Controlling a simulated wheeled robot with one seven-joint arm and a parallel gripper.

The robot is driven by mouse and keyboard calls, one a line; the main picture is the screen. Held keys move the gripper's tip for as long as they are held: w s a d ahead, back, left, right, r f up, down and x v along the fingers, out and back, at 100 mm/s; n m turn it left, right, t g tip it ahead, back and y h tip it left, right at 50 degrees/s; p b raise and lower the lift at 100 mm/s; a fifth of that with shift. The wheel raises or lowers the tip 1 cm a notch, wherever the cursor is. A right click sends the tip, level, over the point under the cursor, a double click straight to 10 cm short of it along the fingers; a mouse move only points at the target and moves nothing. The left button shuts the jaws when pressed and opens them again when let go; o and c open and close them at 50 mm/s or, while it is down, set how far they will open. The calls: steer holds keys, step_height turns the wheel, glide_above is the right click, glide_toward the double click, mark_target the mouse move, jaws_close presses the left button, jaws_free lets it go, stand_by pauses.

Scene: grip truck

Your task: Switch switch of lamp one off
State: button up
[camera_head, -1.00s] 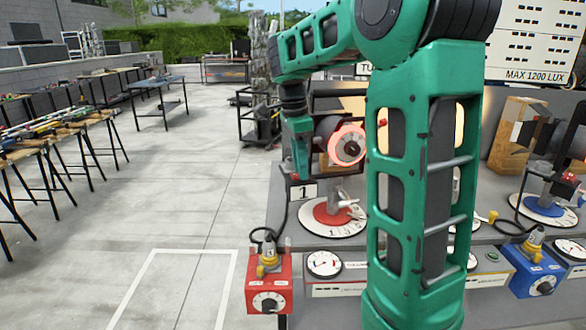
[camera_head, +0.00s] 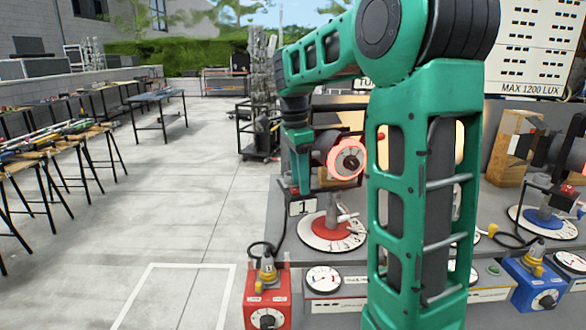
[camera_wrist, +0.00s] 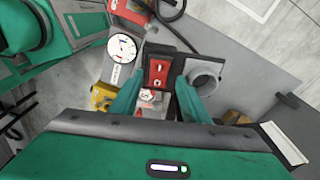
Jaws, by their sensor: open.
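Lamp one (camera_head: 347,160), with a red ring around its dark front, stands above a red and white dial base (camera_head: 332,230) marked 1 in the head view. In the wrist view a red rocker switch (camera_wrist: 158,72) sits in a dark housing, just ahead of and between my fingertips. My gripper (camera_wrist: 160,84) is open, with one green finger on each side of the switch's line. I cannot tell whether the fingers touch the housing. In the head view my gripper (camera_head: 301,180) hangs just left of the lamp, and the switch is hidden there.
A red box (camera_head: 266,298) with a dial and a round gauge (camera_head: 323,279) sit at the bench's front. A second lamp base in blue (camera_head: 543,222) stands at right. My arm covers the middle of the bench.

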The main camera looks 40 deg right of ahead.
mark_target(296, 188)
step_height(296, 188, up, 10)
steer(key=a, duration=0.1)
steer(key=shift+w, duration=0.3)
stand_by(0.3)
stand_by(0.4)
steer(key=s+d+f+n, duration=0.3)
steer(key=s+f+n, duration=0.2)
steer(key=s, duration=0.5)
steer(key=s+a+f+n, duration=0.3)
steer(key=s+f+n, duration=0.2)
steer(key=s+f, duration=0.3)
steer(key=s+a+f+n+y, duration=0.1)
steer(key=s+a+f+n, duration=0.2)
steer(key=s, duration=0.8)
step_height(296, 188, down, 5)
steer(key=shift+a+r+n, duration=0.1)
steer(key=shift+a+n, duration=0.3)
steer(key=shift+n, duration=0.8)
